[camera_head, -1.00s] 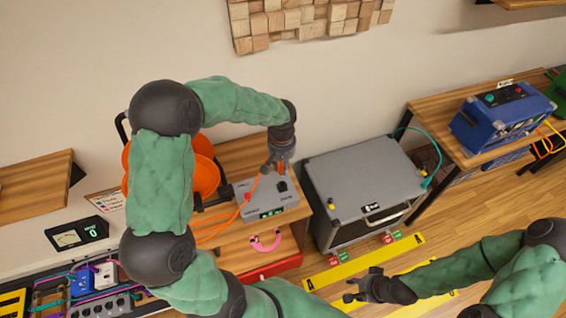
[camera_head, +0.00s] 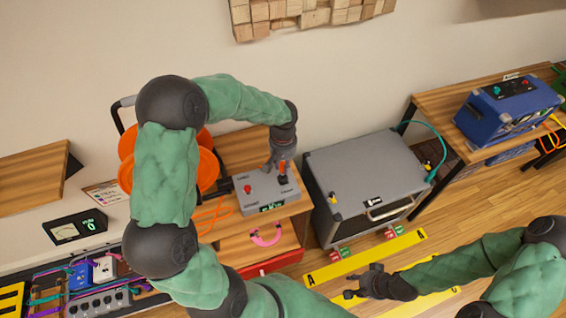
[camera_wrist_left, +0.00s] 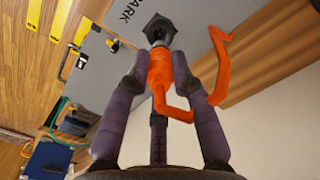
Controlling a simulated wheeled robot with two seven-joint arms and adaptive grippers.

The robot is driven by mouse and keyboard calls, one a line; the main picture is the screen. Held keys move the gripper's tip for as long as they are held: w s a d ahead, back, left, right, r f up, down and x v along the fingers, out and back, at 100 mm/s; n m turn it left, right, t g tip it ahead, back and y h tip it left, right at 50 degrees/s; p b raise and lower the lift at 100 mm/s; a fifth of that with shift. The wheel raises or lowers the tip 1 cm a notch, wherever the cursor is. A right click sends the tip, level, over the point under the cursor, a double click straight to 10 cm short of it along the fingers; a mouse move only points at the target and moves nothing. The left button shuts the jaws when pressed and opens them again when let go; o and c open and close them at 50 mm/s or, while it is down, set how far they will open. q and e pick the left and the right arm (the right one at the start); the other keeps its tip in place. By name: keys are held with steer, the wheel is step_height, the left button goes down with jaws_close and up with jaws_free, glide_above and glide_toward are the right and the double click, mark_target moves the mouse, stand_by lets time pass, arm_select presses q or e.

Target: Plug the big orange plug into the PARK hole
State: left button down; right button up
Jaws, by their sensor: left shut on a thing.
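The big orange plug (camera_head: 283,169) is held upright in my left gripper (camera_head: 280,163), over the right part of the grey box (camera_head: 255,202). In the left wrist view, the fingers close on both sides of the orange plug (camera_wrist_left: 160,72). A dark angular piece (camera_wrist_left: 159,29) is at its far end, beside the PARK lettering (camera_wrist_left: 127,10). The hole itself is hidden, and I cannot tell whether the plug is seated. An orange cable (camera_wrist_left: 219,75) bends away from the plug. My right gripper (camera_head: 361,284) is open and empty, low over the floor.
The box stands on a wooden bench, with a red knob (camera_head: 248,190) on its top. An orange reel (camera_head: 207,168) is left of it, partly behind my left arm. A pink handle-like loop (camera_head: 265,236) is below. A grey cabinet (camera_head: 365,170) stands close on the right.

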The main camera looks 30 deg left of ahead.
arm_select(q)
steer(key=shift+f+b, duration=1.25)
steer(key=shift+f, duration=0.6)
steer(key=c, duration=1)
jaws_free()
step_height(320, 180, up, 12)
steer(key=shift+f, duration=0.1)
